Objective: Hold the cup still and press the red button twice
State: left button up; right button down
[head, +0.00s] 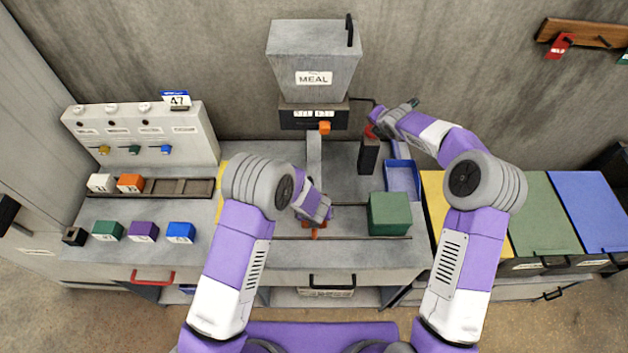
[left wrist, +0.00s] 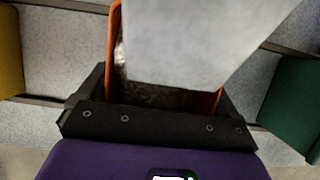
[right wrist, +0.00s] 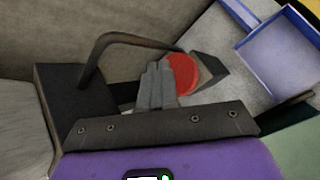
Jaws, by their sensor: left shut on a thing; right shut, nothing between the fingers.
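The orange cup (left wrist: 111,50) is between the fingers of my left gripper (head: 316,217), which is shut on it. The grey chute (left wrist: 190,40) covers much of the cup's mouth in the left wrist view. Dark, grainy matter shows inside, but its level is hard to tell. In the head view only bits of the cup (head: 315,233) show below the gripper. The red button (right wrist: 184,74) sits on a dark post (head: 369,156). My right gripper (right wrist: 155,85) is shut and empty, its fingertips overlapping the button's left edge; I cannot tell if they touch.
The grey MEAL hopper (head: 315,70) stands at the back above the chute. A green box (head: 389,213) and a blue tray (head: 402,178) lie right of the cup. A bent dark rod (right wrist: 130,37) arches beside my right fingers. Several coloured blocks (head: 142,232) stand at left.

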dwell(0.4)
pick_arm(q)
jog(key=o, duration=0.8)
jog(key=shift+c, duration=0.2)
jog(key=shift+r, duration=0.15)
jog(key=v, duration=1.1)
jog(key=shift+s+r, duration=0.25)
jog(key=shift+r, duration=0.1)
